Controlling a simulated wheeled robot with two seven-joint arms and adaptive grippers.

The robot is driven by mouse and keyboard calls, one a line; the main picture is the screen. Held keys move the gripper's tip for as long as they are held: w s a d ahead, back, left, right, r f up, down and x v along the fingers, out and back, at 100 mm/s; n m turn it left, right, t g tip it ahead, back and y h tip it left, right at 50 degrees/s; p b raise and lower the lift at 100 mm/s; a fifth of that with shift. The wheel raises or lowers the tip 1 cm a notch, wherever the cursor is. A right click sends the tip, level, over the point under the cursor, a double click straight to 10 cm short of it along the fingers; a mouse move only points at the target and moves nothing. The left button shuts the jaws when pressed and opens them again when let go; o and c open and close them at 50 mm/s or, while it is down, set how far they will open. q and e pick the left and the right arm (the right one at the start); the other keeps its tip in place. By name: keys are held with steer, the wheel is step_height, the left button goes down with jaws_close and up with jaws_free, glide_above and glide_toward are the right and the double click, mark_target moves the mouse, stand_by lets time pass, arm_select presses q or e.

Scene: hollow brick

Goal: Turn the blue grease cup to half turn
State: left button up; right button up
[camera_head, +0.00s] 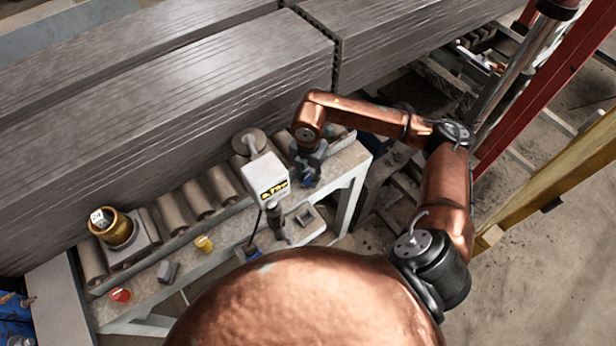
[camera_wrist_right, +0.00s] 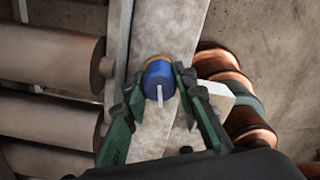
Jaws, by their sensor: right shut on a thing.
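The blue grease cup (camera_wrist_right: 158,80) has a white line on its face and sits on a brass-coloured base on the grey bench rail. My right gripper (camera_wrist_right: 156,92) has its two dark green fingers on either side of the cup, shut on it. The white line points toward the bottom of the right wrist view. In the head view the right gripper (camera_head: 307,176) reaches down at the right end of the bench, and a little blue of the cup shows at its tip. My left gripper is not in the head view.
A roller bench (camera_head: 225,235) carries a yellow cup (camera_head: 204,244), a red cup (camera_head: 121,295), a brass-coloured device (camera_head: 115,229) and a white box with a display (camera_head: 267,178). Large grey ribbed blocks (camera_head: 170,90) stand behind. Rollers (camera_wrist_right: 50,65) lie left of the cup in the wrist view.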

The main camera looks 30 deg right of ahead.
mark_target(308, 175)
steer(key=shift+w+r+m, duration=0.15)
steer(key=shift+m, duration=1.15)
steer(key=shift+d+m, duration=0.1)
steer(key=shift+m, duration=0.2)
steer(key=o, duration=0.8)
steer(key=shift+o, duration=0.5)
step_height(308, 175, up, 12)
